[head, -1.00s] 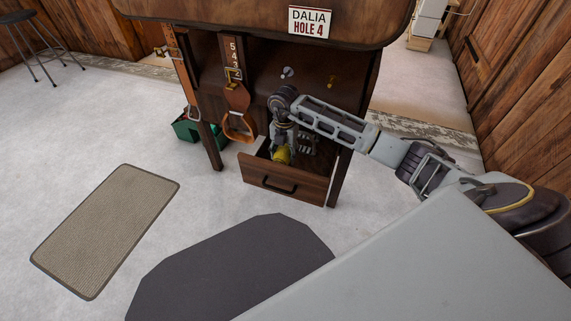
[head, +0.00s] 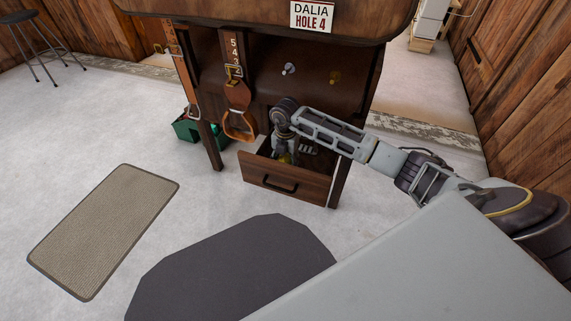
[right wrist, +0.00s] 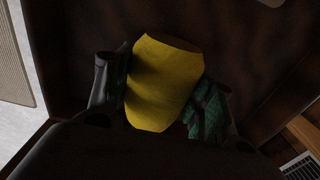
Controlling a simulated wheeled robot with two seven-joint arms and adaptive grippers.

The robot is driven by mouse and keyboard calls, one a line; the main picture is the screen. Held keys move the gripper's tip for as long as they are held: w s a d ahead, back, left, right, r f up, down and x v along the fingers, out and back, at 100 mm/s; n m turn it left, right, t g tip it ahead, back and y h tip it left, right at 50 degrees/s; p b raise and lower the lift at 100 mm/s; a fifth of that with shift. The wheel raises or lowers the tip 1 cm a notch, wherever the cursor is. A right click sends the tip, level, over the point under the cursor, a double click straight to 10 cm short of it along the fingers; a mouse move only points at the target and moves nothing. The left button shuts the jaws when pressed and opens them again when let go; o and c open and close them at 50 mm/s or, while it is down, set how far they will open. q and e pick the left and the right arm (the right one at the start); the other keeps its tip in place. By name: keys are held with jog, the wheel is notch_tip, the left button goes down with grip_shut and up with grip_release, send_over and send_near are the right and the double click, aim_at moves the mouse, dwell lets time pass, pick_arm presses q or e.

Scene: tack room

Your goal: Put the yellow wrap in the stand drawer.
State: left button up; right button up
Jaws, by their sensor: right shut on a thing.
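The yellow wrap (right wrist: 165,82) sits between the two fingers of my right gripper (right wrist: 163,92) in the right wrist view. The gripper is shut on it. In the head view my right gripper (head: 285,152) reaches down into the open stand drawer (head: 285,182), and only a little of the wrap (head: 284,158) shows behind the drawer front. The dark drawer inside (right wrist: 75,25) surrounds the wrap in the wrist view. I cannot tell whether the wrap touches the drawer floor. My left gripper is not in view.
The wooden stand (head: 320,90) rises behind the drawer. A stirrup on a strap (head: 238,122) hangs at its front left, and a green box (head: 187,128) is on the floor beside it. A beige mat (head: 105,230) lies at the left.

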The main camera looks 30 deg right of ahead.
aim_at(286, 156)
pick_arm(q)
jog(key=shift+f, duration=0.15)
pick_arm(e)
jog(key=shift+f, duration=0.15)
jog(key=shift+f, duration=0.1)
jog(key=o, duration=1.1)
jog(key=shift+c, duration=0.2)
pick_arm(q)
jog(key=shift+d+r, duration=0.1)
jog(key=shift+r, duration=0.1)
pick_arm(e)
notch_tip(286, 156, up, 2)
jog(key=shift+r+p, duration=0.1)
jog(key=shift+p, duration=0.35)
notch_tip(286, 156, up, 9)
jog(key=p, duration=0.3)
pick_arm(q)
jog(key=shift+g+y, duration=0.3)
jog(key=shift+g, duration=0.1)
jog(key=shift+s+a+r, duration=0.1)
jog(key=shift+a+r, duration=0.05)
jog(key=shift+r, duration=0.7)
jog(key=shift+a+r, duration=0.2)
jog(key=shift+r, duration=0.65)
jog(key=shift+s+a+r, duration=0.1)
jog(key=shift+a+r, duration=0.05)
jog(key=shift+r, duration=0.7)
pick_arm(e)
jog(key=shift+r, duration=0.55)
